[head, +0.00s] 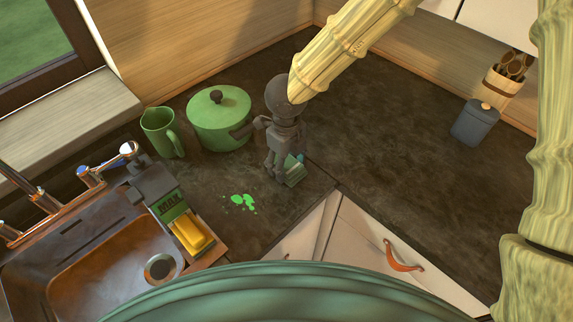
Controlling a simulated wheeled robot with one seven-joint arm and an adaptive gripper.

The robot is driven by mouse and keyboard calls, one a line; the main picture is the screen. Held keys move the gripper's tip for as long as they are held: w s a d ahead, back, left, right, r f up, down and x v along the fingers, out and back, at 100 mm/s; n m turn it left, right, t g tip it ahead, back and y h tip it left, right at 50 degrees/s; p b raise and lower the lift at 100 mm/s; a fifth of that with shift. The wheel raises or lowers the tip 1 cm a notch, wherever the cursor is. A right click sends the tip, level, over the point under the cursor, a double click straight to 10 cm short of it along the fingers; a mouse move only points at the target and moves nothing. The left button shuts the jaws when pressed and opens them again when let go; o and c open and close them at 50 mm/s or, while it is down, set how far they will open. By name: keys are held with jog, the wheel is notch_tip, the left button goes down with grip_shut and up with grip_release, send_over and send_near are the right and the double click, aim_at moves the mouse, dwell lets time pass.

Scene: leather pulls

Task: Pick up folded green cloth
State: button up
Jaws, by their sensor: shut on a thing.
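The folded green cloth (294,175) shows on the dark countertop near its inner corner edge, partly hidden by my gripper. My gripper (279,176) points down at the counter and is shut on the cloth at its left side. A small blue spot shows at the cloth's upper right. I cannot tell whether the cloth is lifted or still touches the counter.
A green pot (219,122) and a green jug (162,133) stand left of my gripper. A green spill (243,202) lies on the counter (390,135). The sink (85,262), with a sponge holder (180,217), is at lower left. A grey canister (474,123) stands right. The counter between is clear.

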jog(key=shift+r, duration=0.1)
jog(key=shift+r, duration=0.6)
notch_tip(320, 180, up, 2)
jog(key=shift+r+b, duration=0.1)
jog(key=shift+b, duration=0.4)
jog(key=s+b, duration=0.1)
jog(key=s, duration=0.4)
jog(key=s+r+b, duration=0.1)
jog(key=s, duration=0.4)
jog(key=s+b, duration=0.1)
jog(key=s, duration=0.4)
jog(key=shift+s+d+r+b, duration=0.1)
jog(key=shift+s+r+b, duration=0.1)
jog(key=shift+b, duration=0.1)
jog(key=shift+s, duration=0.3)
jog(key=shift+o, duration=0.7)
jog(key=shift+d, duration=0.1)
jog(key=shift+c, duration=0.5)
